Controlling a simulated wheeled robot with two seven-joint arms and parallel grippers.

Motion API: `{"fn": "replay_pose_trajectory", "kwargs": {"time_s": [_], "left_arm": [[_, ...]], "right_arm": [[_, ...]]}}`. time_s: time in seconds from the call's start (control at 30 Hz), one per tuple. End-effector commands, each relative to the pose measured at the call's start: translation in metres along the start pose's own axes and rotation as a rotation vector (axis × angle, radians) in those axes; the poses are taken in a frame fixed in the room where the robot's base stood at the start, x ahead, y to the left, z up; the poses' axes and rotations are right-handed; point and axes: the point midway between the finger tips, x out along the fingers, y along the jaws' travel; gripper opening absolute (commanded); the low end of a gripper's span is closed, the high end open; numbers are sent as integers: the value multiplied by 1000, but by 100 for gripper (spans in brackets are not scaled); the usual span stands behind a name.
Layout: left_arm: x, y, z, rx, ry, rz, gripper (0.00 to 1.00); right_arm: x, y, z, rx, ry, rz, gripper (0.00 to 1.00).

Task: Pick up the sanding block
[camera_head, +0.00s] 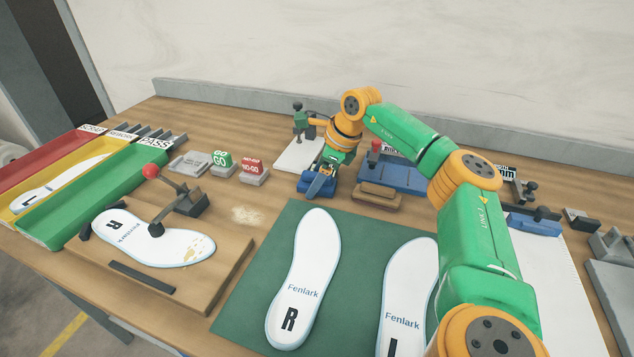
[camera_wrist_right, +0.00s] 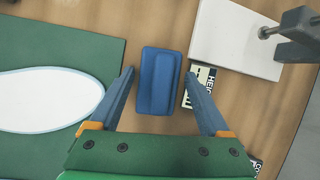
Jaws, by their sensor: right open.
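A blue block with a raised ridge, which looks like the sanding block (camera_head: 304,187), lies on the wooden table just beyond the green mat. In the right wrist view the blue block (camera_wrist_right: 159,82) lies flat between the two fingers, with gaps on both sides. My right gripper (camera_head: 322,182) is open and empty, pointing down over the block and hiding part of it in the head view. My left gripper is not in view.
A tan block (camera_head: 376,194) lies right of my gripper. The green mat (camera_head: 250,290) with white insoles lies in front. GO (camera_head: 222,165) and NO-GO (camera_head: 253,174) blocks stand left. A white plate with a clamp (camera_head: 300,152) stands behind.

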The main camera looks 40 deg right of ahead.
Motion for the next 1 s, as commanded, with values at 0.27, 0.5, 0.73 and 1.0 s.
{"fn": "replay_pose_trajectory", "kwargs": {"time_s": [0.27, 0.5, 0.73, 1.0], "left_arm": [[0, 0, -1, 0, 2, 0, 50], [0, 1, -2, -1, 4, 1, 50], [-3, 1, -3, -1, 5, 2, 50], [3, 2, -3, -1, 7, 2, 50]], "right_arm": [[0, 0, 0, 0, 0, 0, 29], [-1, 0, 0, 0, 0, 0, 2], [-13, -2, 6, 0, -2, -1, 2], [-79, 24, 20, -5, -6, -5, 2]]}}
